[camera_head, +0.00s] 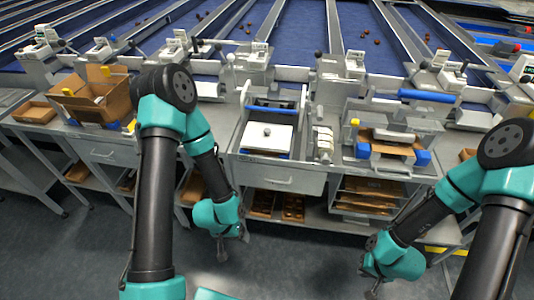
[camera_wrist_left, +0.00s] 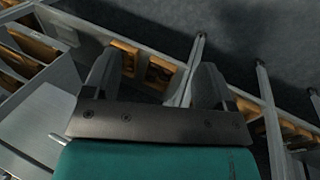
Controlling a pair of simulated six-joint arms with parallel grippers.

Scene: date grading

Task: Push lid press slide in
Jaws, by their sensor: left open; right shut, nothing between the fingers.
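The fixture that looks like the lid press (camera_head: 408,127) stands on the bench right of centre, with a brown cardboard piece (camera_head: 385,149) between blue blocks (camera_head: 422,157) and a blue bar (camera_head: 428,95) behind it. I cannot tell which part is the slide or how far in it is. My left gripper (camera_head: 228,248) hangs open and empty, low in front of the bench; its spread fingers also show in the left wrist view (camera_wrist_left: 155,85). My right gripper (camera_head: 371,290) is shut and empty, low in front of the bench at lower right, well apart from the press.
A scale with a white plate (camera_head: 266,137) stands left of the press. An open cardboard box (camera_head: 95,97) is on the left bench. Shelves below hold brown trays (camera_head: 292,207), also visible in the left wrist view (camera_wrist_left: 160,71). The floor (camera_head: 270,270) in front is clear.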

